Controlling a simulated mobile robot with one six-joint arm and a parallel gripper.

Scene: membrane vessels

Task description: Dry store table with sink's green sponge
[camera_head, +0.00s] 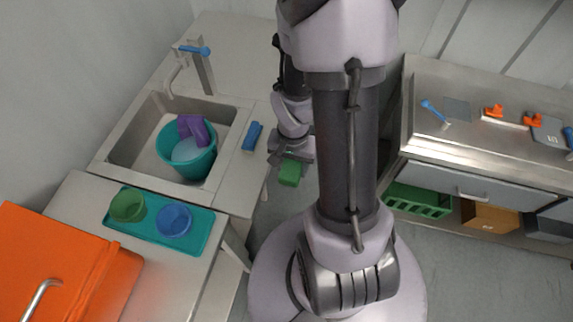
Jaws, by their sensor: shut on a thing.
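My gripper (291,158) points down, left of my arm's column, and is shut on the green sponge (290,175). The sponge hangs below the gripper, over the gap between the sink counter and the metal table, clear of both. The sink (128,135) is at the left, with a teal bucket (186,165) in it holding purple things and pale liquid. The store table is probably the metal-topped table (470,95) at the right; no label shows. A blue sponge-like block (253,136) lies on the sink's right edge.
A teal tray (195,248) with green and blue bowls stands at lower left, beside an orange box (60,270). The metal table bears a blue-handled brush (433,112), orange items (494,111) and grey plates. A green crate (418,203) is below it.

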